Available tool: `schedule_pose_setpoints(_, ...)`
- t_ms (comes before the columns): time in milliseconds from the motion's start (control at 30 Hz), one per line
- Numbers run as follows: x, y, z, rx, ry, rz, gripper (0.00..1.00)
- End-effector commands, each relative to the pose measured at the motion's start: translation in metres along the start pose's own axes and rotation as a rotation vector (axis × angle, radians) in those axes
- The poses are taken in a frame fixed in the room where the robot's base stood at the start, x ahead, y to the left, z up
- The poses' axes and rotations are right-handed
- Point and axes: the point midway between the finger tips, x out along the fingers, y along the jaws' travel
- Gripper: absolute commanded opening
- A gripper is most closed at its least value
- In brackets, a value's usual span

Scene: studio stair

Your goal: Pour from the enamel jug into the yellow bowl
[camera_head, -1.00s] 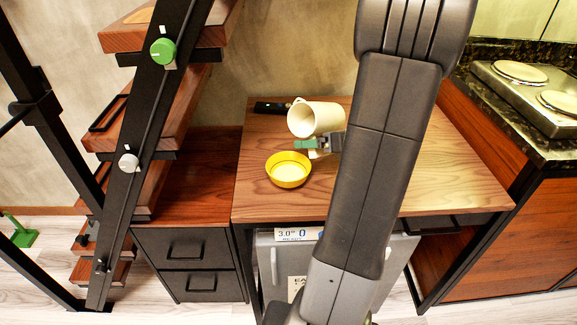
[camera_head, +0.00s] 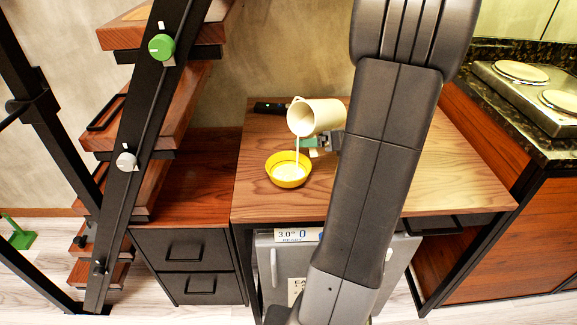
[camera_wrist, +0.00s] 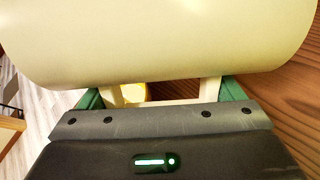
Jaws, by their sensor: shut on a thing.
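The cream enamel jug (camera_head: 318,115) is held tilted above the wooden table, its mouth down to the left. A thin white stream (camera_head: 297,150) runs from its lip into the yellow bowl (camera_head: 287,181), where white liquid shows. My gripper (camera_head: 318,144), with green fingers, is shut on the jug from the right, partly hidden behind my arm. In the wrist view the jug's pale side (camera_wrist: 160,40) fills the top, between the green fingers (camera_wrist: 160,92). A little of the yellow bowl (camera_wrist: 132,93) shows below the jug.
The wooden table (camera_head: 255,205) is mostly clear around the bowl. A dark object (camera_head: 270,108) with a small green light lies at its back edge. A stair with a black frame (camera_head: 135,130) stands left; a counter with hotplates (camera_head: 520,72) stands right.

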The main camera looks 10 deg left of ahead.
Motion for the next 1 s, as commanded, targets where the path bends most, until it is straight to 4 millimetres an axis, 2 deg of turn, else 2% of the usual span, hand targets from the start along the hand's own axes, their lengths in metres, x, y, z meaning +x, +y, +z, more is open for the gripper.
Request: schedule_pose_setpoints(1000, -0.0009, 0.0029, 0.0025, -0.039, -0.002, -0.02, 0.43)
